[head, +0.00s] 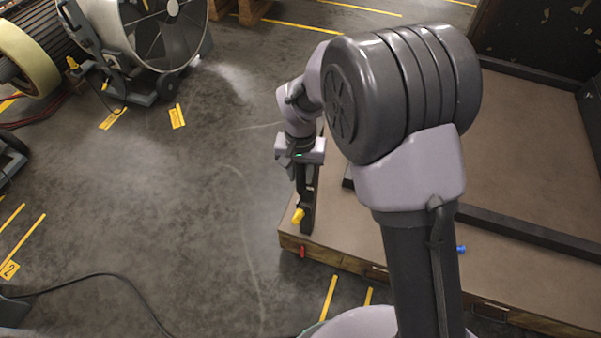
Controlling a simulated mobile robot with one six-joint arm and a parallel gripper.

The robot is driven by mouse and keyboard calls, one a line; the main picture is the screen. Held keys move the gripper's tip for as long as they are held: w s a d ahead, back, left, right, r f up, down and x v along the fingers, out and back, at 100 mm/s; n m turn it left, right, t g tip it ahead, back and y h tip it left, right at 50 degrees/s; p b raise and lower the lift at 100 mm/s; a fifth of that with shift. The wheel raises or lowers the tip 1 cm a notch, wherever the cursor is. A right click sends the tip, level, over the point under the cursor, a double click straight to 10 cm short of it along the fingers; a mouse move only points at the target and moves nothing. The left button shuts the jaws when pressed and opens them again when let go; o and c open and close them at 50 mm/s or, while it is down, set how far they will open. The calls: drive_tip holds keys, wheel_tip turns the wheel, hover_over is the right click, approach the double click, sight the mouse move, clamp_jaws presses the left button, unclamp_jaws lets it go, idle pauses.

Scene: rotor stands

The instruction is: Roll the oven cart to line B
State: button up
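My gripper (303,175) hangs at the end of my arm, pointing down over the near left corner of a low brown platform (520,150). A dark upright piece with a yellow knob (298,215) stands right below or against the fingers. I cannot tell whether the fingers grip it. The platform has black rails and a wooden edge with a red knob (303,251) and a blue knob (461,249). I cannot tell whether this platform is the oven cart. No marking lettered B can be read. My arm hides part of the platform.
A large drum fan (160,35) on a wheeled base stands at the upper left, beside a hose reel (28,55). A black cable (95,275) crosses the floor at lower left. The floor left of the platform is clear.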

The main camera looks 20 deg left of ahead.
clamp_jaws()
idle(1.2)
